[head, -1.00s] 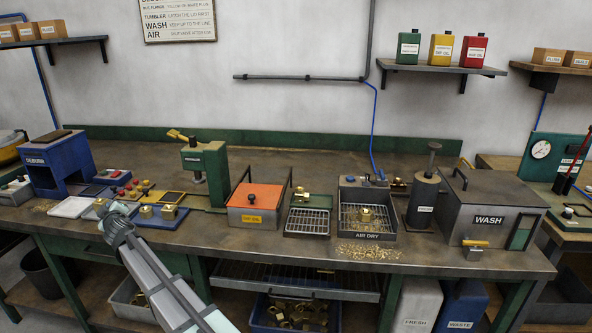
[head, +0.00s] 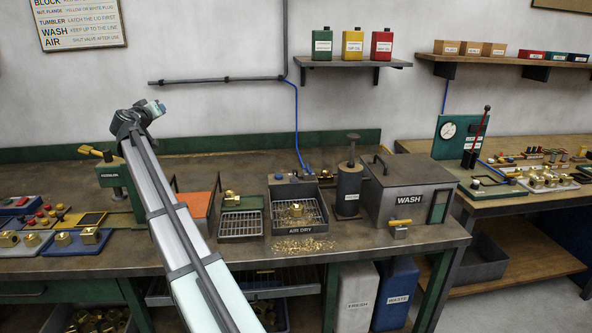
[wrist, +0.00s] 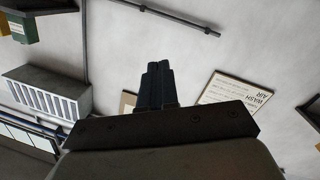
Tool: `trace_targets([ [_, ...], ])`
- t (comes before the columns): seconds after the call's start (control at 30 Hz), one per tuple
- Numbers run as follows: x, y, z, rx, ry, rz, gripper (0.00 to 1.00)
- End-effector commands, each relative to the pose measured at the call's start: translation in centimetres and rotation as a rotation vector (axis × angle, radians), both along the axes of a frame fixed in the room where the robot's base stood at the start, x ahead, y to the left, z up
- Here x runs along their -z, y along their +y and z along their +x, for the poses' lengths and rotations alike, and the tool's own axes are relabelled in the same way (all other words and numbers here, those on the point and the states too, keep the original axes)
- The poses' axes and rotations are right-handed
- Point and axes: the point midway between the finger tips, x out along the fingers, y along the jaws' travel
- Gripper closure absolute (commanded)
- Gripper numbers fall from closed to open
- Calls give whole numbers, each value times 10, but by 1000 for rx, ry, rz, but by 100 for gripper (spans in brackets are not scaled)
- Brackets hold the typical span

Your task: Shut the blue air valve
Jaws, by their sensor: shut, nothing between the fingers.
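The air-dry station (head: 300,226) is a dark open box with a wire rack on the bench, right of my arm. The blue air hose (head: 296,130) comes down the wall to fittings at its back rim. Small blue parts (head: 307,171) show there at the hose's foot; the valve's handle position is too small to tell. A brass part (head: 296,209) sits on the rack. My gripper (head: 157,106) is raised left of the station, well apart from it. In the wrist view its fingers (wrist: 156,84) are together and empty, against the wall; the valve is not in that view.
A dark cylinder with a plunger (head: 348,190) and the grey wash box (head: 405,195) stand right of the station. An orange-lidded box (head: 197,205) is partly behind my arm. Brass chips (head: 304,245) lie in front. A shelf with cans (head: 350,64) hangs above.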

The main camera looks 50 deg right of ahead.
Motion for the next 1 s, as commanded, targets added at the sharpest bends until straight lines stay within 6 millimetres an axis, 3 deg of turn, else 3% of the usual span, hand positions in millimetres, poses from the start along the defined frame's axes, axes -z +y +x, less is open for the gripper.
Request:
trace_targets([
  [0.03,7,-25,-13,43,19,26,100],
  [0.2,38,-95,-57,169,102,127,100],
  [0.5,94,-195,-145,355,252,329,100],
  [0.8,144,-265,-239,484,395,557,100],
  [1.0,166,-290,-288,527,463,683,100],
])
